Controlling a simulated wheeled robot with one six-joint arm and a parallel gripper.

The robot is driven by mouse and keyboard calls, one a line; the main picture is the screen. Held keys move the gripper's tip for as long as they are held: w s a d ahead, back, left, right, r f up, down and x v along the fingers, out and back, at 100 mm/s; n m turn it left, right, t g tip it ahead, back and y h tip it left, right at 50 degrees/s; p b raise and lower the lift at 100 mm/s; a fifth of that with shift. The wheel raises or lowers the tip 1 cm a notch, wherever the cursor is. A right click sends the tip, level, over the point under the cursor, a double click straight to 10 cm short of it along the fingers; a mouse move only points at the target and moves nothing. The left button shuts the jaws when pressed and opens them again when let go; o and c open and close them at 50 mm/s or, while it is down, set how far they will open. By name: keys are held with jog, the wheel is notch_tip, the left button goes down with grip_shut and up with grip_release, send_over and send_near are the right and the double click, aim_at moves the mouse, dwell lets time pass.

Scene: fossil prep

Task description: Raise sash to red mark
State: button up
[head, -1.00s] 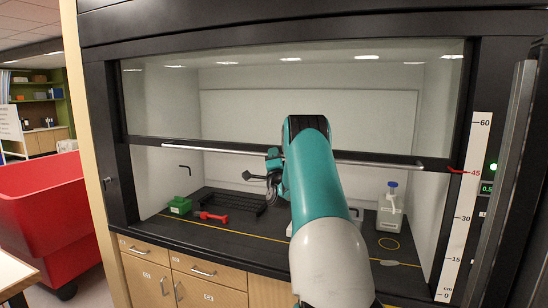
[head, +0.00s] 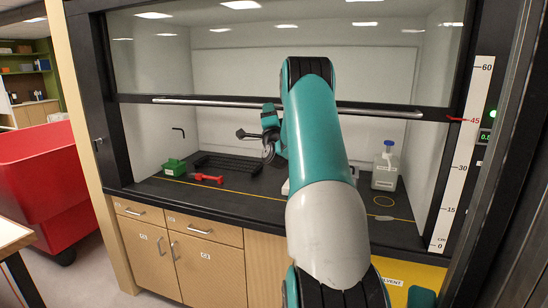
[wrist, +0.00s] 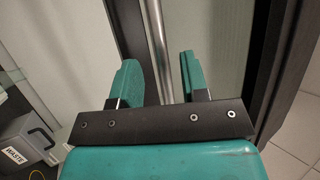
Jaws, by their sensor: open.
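The sash (head: 330,50) is a glass pane in a dark frame across the hood, with a silver handle bar (head: 380,113) along its lower edge. The red mark (head: 456,119) is at 45 on the white scale (head: 478,145) at the right. In the picture, the sash's lower right edge looks about level with it. My gripper (wrist: 159,70) is open, with two teal fingers apart. In the wrist view the bar (wrist: 157,35) runs between the fingers; I cannot tell if it touches them. My arm hides part of the bar in the head view.
Inside the hood are a green box (head: 175,167), a red tool (head: 206,178), a black rack (head: 228,165) and a white bottle (head: 386,168). A red bin (head: 45,185) stands at the left. A grey box labelled waste (wrist: 25,145) shows in the wrist view.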

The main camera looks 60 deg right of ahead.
jog(key=b+v, duration=1.3)
jog(key=b, duration=0.2)
jog(key=shift+f, duration=0.1)
dwell(0.7)
